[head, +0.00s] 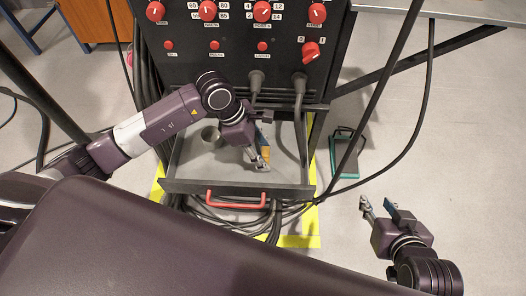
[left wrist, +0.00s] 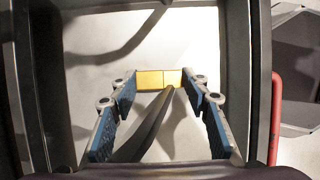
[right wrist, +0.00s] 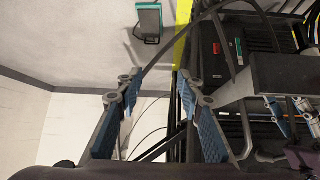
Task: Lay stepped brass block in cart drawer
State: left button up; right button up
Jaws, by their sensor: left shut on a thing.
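The brass block (head: 265,151) is a small yellow piece in the open cart drawer (head: 200,176). In the left wrist view the brass block (left wrist: 158,79) sits between my fingertips, above or on the pale drawer floor; I cannot tell whether it touches it. My left gripper (head: 262,162) reaches down inside the drawer and is shut on the block, hiding part of it in the head view. My right gripper (head: 376,204) is open and empty, out to the right of the drawer. Its spread fingers also show in the right wrist view (right wrist: 158,88).
The drawer front carries a red handle (head: 237,200). Above is a black panel with red knobs (head: 262,12) and hanging cables. A green-edged item (head: 346,157) lies on the floor at right.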

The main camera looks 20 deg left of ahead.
pick_arm(q)
jog(key=o, duration=1.3)
pick_arm(e)
jog(key=shift+w+r, duration=0.1)
pick_arm(q)
jog(key=p+v, duration=0.2)
jog(key=v, duration=1)
jog(key=shift+p, duration=0.3)
pick_arm(e)
jog(key=s+d+f+g, duration=0.1)
jog(key=s+f+g, duration=0.1)
jog(key=s, duration=0.3)
jog(key=s+d+f+g+h, duration=0.1)
jog(key=s+d+f+g, duration=0.1)
jog(key=s, duration=0.4)
jog(key=shift+s+d+f+g, duration=0.2)
jog(key=shift+s+d+g, duration=0.05)
jog(key=shift+g, duration=0.45)
pick_arm(q)
jog(key=shift+s+r, duration=0.1)
